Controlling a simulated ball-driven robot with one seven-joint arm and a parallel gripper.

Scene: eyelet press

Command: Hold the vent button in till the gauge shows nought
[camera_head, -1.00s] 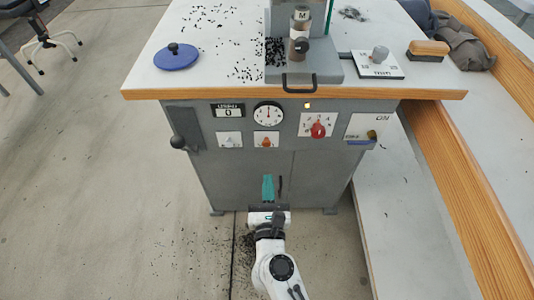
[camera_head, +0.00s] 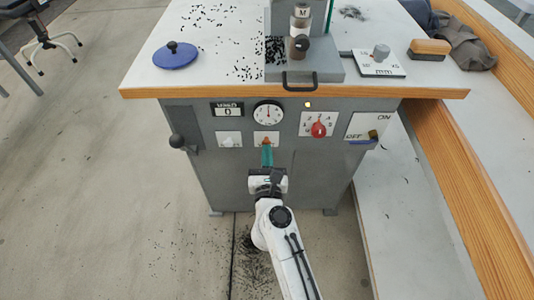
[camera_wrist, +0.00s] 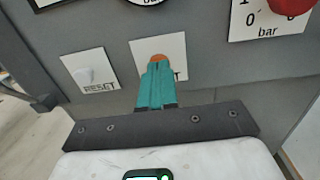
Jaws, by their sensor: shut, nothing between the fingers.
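The vent button is the orange button on a small white plate (camera_head: 260,134) in the front panel, and its top edge shows in the wrist view (camera_wrist: 158,57). My gripper (camera_head: 267,147) is shut and empty, its teal fingers reaching up to the button; they also show in the wrist view (camera_wrist: 156,68). The fingertips cover the lower part of the button and most of the plate's lettering. I cannot tell whether they touch or press it. The round gauge (camera_head: 268,113) is just above the plate; its needle seems to point upward, but its figures are too small to read.
A white button plate marked RESET (camera_wrist: 91,73) is left of the vent plate. A red knob (camera_head: 319,129) and an ON/OFF switch plate (camera_head: 362,126) are to the right. A black-knobbed lever (camera_head: 177,141) is at far left. The wooden bench edge (camera_head: 300,93) overhangs the panel.

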